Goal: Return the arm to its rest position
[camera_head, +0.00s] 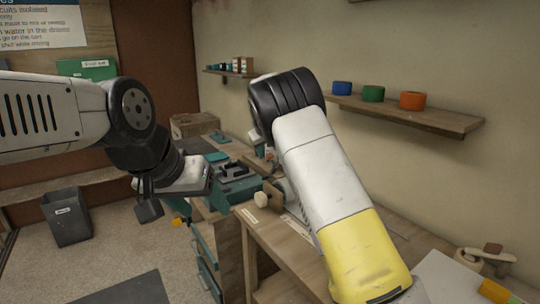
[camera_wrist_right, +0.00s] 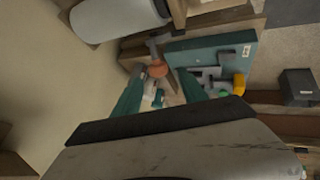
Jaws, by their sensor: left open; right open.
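My left arm comes in from the left in the head view, with a white forearm and black joints. Its gripper (camera_head: 222,188) is open in front of the workbench, with no object visible in it; its teal fingers are hard to separate from the teal things behind. My right arm (camera_head: 310,150), white with a yellow section, rises from the lower right to a black joint. It hides most of its own gripper in the head view. In the right wrist view the right gripper (camera_wrist_right: 160,82) is open, its teal fingers apart, with small tools visible beyond the gap.
A wooden bench (camera_head: 290,245) with drawers runs below both arms. A wall shelf (camera_head: 405,114) holds blue, green and orange rolls. A dark bin (camera_head: 66,216) stands on the floor at left. An orange-headed tool (camera_wrist_right: 157,68) and a teal tray (camera_wrist_right: 215,42) lie beyond the right gripper.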

